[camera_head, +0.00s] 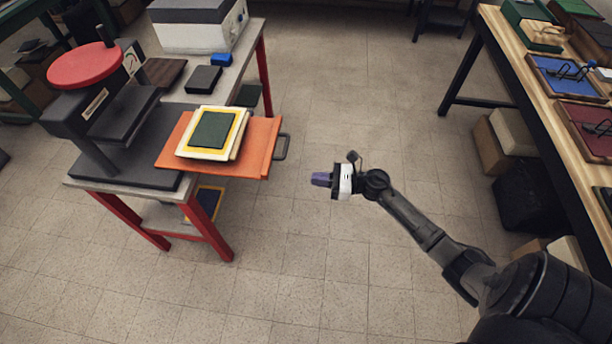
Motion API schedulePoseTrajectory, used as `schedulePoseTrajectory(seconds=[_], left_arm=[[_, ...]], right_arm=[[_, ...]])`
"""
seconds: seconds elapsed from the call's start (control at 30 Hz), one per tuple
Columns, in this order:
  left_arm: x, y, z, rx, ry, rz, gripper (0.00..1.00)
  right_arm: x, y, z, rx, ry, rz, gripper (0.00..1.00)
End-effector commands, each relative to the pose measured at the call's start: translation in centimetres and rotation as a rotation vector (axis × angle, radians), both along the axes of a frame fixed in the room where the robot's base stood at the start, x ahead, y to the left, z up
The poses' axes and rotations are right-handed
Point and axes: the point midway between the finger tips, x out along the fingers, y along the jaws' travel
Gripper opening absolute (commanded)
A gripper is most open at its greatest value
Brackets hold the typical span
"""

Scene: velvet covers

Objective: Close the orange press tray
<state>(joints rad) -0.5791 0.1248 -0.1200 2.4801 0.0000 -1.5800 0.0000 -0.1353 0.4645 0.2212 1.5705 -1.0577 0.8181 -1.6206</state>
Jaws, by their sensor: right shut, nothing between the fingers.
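The orange press tray (256,154) sticks out to the right from the black press (115,115) on the red-legged table. It has a dark handle (281,147) at its right end. A cream and yellow stack with a dark green top (212,130) lies on the tray. My right gripper (318,179) is shut and empty. It hangs over the open floor, to the right of the handle and apart from it. My left gripper is not in view.
The press has a round red top (86,65). A grey and white case (198,25), a black block (203,79) and a small blue block (221,59) stand behind the tray. A wooden bench (520,50) is at the right. The floor between is clear.

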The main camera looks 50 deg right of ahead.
Motion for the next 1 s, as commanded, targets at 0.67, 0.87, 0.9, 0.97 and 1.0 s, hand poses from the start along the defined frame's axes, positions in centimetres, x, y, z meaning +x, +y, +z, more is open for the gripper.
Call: schedulePoseTrajectory(seconds=[0.67, 0.87, 0.9, 0.97, 1.0], left_arm=[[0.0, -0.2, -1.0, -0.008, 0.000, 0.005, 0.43], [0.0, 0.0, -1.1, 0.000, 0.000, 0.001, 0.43], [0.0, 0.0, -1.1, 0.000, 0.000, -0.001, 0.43], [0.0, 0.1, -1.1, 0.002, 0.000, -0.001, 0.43], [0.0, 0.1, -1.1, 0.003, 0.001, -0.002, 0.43]], right_arm=[[9.1, 6.4, 0.0, 0.004, 0.000, -0.002, 0.00], [10.0, 7.0, 0.0, 0.003, 0.001, -0.003, 0.00], [10.1, 7.1, 0.0, 0.003, 0.001, -0.003, 0.00], [10.1, 7.1, 0.0, 0.002, 0.002, -0.002, 0.00], [10.1, 7.2, 0.0, 0.002, 0.002, -0.002, 0.00]])
